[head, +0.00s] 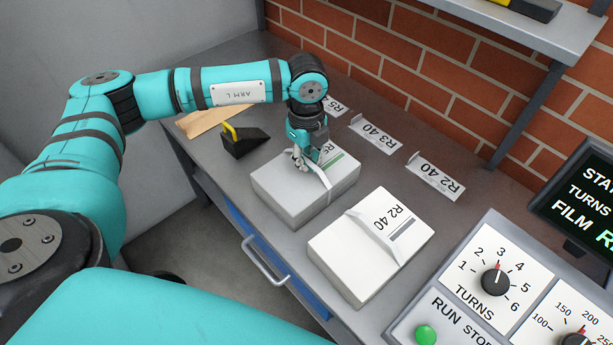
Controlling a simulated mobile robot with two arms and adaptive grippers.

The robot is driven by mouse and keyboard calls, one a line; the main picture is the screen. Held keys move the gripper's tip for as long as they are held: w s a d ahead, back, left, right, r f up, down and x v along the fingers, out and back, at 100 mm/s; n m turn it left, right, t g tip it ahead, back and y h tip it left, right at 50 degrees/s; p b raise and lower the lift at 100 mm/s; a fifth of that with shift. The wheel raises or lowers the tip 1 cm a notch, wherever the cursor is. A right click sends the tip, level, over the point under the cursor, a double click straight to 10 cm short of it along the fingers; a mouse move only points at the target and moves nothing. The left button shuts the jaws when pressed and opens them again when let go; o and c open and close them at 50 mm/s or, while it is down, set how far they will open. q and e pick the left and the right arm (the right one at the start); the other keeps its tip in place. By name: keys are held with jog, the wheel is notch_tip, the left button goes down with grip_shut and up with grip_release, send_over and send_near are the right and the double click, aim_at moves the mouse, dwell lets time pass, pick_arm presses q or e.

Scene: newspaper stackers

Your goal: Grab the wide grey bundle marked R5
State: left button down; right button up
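The wide grey bundle marked R5 (290,193) lies on the grey bench, left of a second bundle. Its top label is partly hidden by my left gripper, with "R5" and a green bar showing. A pale strap (322,178) crosses its top and near side. My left gripper (308,162) points down at the top of this bundle, at the strap. Its fingertips are small and overlap the strap, so I cannot tell whether they are closed on it. The bundle rests flat on the bench. My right gripper is not in view.
A white bundle marked R2 40 (355,262) lies close on the right. A black wedge with a yellow handle (243,141) is at left. A control panel (463,302) fills the lower right.

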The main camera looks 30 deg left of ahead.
pick_arm(q)
jog(key=shift+w+r, duration=0.15)
jog(key=shift+r, duration=0.15)
